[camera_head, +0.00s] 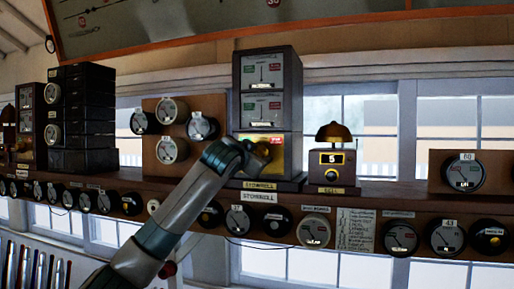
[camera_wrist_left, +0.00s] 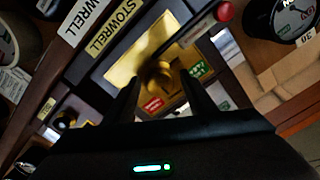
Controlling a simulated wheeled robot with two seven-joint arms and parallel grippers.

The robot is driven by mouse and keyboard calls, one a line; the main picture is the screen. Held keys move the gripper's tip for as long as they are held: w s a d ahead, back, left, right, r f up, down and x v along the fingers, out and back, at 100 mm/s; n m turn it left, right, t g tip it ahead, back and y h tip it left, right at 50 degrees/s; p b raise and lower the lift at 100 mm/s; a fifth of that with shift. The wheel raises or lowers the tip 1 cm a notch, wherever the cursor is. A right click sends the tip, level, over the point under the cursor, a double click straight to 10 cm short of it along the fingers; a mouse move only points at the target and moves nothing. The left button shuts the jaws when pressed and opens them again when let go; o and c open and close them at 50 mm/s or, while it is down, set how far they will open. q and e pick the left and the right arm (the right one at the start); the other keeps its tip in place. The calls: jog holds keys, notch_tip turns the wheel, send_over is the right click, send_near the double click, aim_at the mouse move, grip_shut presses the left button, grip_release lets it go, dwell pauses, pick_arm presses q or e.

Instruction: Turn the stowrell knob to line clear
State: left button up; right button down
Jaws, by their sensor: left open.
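The Stowrell instrument (camera_head: 264,75) is a tall dark case on the shelf, with two dial faces above a yellow brass panel (camera_head: 279,155). Its name labels (camera_head: 258,185) are below. In the left wrist view the round brass knob (camera_wrist_left: 157,72) sits on the brass plate, with a red label (camera_wrist_left: 153,104) and a green label (camera_wrist_left: 200,69) near it. My left gripper (camera_wrist_left: 161,78) is open, its two dark fingers on either side of the knob. I cannot tell whether they touch it. In the head view my left wrist hides part of the panel. My right gripper is not in view.
A brass bell on a box (camera_head: 332,160) stands close to the right of the instrument. Round dials on a wooden board (camera_head: 171,110) are to its left. A row of round gauges (camera_head: 240,219) lines the shelf front. A red button (camera_wrist_left: 224,11) shows in the wrist view.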

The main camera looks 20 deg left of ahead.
pick_arm(q)
jog(key=shift+w, duration=0.3)
jog(key=c, duration=0.8)
jog(key=shift+c, duration=0.2)
